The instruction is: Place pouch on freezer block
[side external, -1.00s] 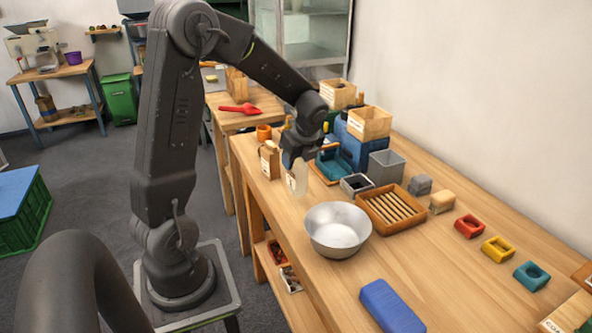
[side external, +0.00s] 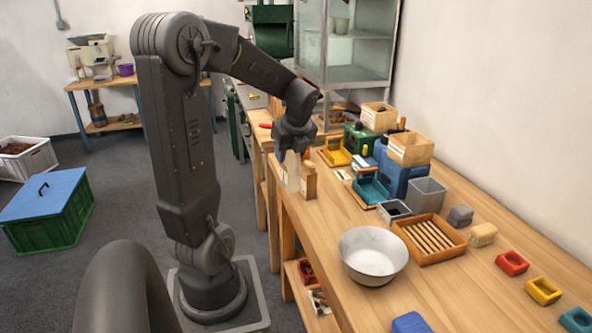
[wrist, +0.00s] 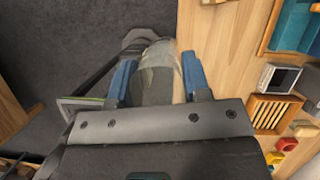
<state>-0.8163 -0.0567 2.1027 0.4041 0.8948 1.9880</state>
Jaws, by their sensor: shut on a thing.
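A pale, see-through pouch (side external: 291,172) hangs from my gripper (side external: 292,150), near the left edge of the bench. In the wrist view my gripper (wrist: 157,75) has its two blue fingers on either side of the pouch (wrist: 157,58), with dark floor and the bench edge behind it. The pouch's contents are not clear. A blue slab (side external: 411,323), which looks like the freezer block, lies at the bottom of the side view, partly cut off. It is well away from my gripper, beyond the metal bowl.
A brown paper bag (side external: 308,182) stands close beside the pouch. A metal bowl (side external: 372,258) and a slatted wooden tray (side external: 430,240) stand in the middle of the bench. A teal scale-like tray (side external: 370,188) and a grey bin (side external: 427,196) stand behind.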

